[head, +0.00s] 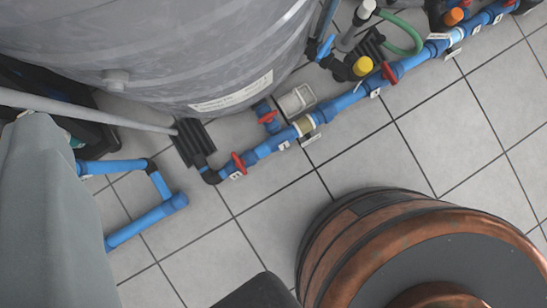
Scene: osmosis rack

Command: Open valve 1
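A blue pipe (345,101) runs diagonally along the floor with several valves. One red valve handle (239,163) sits near its lower left end, beside a small white tag (237,174). Another red handle (267,117) is on a short branch by the tank. A third red handle (389,72) is farther up the pipe, near a yellow cap (363,66). A blue handle (325,47) is near the tank's right side. The tag writing is too small to read, so I cannot tell which is valve 1.
A large grey tank (190,50) stands behind the pipe. A grey rod (90,109) crosses the left side. Another blue pipe piece (145,222) lies at lower left. A green hose (405,33) curves at upper right.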

